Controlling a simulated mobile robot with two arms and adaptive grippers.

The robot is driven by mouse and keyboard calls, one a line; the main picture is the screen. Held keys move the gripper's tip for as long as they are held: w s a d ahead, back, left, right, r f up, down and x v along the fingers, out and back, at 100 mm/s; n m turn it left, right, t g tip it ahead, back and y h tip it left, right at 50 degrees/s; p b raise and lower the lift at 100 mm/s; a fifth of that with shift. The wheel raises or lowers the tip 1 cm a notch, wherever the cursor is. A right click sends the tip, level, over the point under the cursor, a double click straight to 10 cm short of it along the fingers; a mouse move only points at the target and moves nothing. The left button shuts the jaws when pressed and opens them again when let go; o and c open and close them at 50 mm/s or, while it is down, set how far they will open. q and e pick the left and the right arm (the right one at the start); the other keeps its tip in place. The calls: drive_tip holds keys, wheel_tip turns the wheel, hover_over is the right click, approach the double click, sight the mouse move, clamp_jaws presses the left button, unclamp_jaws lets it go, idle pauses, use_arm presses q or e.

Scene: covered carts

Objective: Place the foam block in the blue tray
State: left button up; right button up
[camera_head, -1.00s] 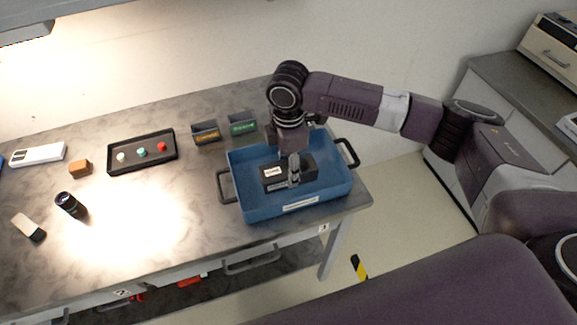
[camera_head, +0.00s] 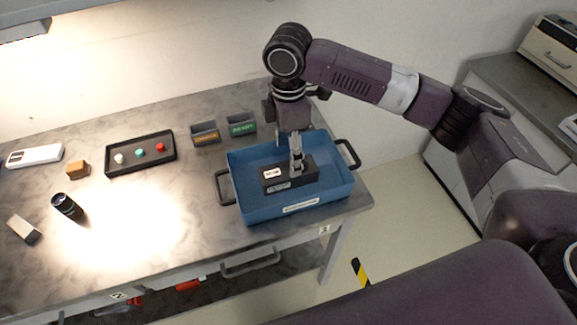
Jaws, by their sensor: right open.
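The black foam block (camera_head: 277,176), with a small white label on top, lies in the blue tray (camera_head: 250,211) at the right end of the table. My right gripper (camera_head: 296,165) is open and points down over the right part of the block. Its fingers overlap the block in the picture, and I cannot tell if they touch it. My left gripper is not in view.
A black tray with coloured knobs (camera_head: 109,168), two small labelled bins (camera_head: 205,138), an orange block (camera_head: 76,168), a dark cylinder (camera_head: 67,206) and a white device (camera_head: 35,155) stand to the left. The table's front middle is clear.

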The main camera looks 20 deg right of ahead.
sight(288, 169)
wheel_tip(288, 169, up, 5)
drive_tip(key=shift+r+b, duration=0.2)
drive_tip(key=shift+b, duration=0.15)
idle(0.4)
